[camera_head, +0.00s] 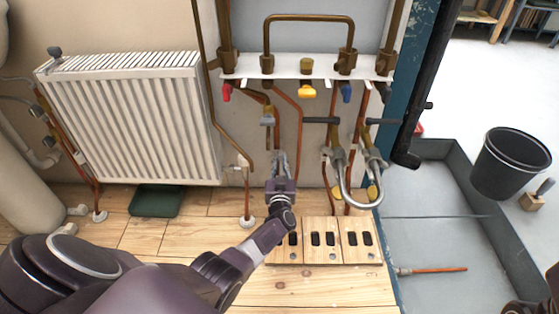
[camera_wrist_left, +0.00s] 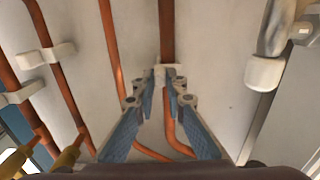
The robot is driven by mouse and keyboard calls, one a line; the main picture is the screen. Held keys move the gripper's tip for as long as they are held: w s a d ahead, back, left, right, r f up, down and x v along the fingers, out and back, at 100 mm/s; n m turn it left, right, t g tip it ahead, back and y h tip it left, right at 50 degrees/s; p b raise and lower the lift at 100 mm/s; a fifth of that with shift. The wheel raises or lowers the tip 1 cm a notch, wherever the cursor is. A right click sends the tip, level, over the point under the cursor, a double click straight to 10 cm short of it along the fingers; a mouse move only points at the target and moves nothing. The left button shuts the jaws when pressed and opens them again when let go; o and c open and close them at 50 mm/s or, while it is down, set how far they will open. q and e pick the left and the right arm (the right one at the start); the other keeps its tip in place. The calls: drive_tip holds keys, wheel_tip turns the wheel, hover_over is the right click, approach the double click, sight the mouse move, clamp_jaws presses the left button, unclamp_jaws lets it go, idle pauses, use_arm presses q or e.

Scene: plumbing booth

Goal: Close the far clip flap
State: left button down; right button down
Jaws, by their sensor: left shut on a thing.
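My left gripper (camera_head: 281,160) reaches up to the copper pipes on the wall below the white manifold rail. In the left wrist view its two blue fingers (camera_wrist_left: 160,88) come together at a small white clip (camera_wrist_left: 168,71) on a vertical copper pipe (camera_wrist_left: 166,35). The gripper is shut on the clip's flap; the fingertips cover part of the clip, so I cannot tell whether the flap is fully closed. Another white clip (camera_wrist_left: 48,56) holds a pipe at the left in the wrist view. My right gripper is not in view.
A white radiator (camera_head: 135,120) hangs at the left. A curved metal pipe (camera_head: 347,190) stands out right of my gripper. Wooden blocks with dark slots (camera_head: 323,225) lie below it. A black bucket (camera_head: 510,163) stands at the right. A second copper pipe (camera_wrist_left: 112,45) runs close to the fingers.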

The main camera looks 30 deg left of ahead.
use_arm(q)
drive_tip(key=c, duration=2)
unclamp_jaws()
drive_tip(key=shift+o, duration=0.2)
drive_tip(key=shift+d, duration=0.1)
drive_tip(key=shift+s+d+f, duration=0.1)
drive_tip(key=shift+s+d, duration=0.05)
drive_tip(key=shift+s, duration=0.1)
drive_tip(key=v, duration=1.1)
drive_tip(key=shift+s, duration=0.1)
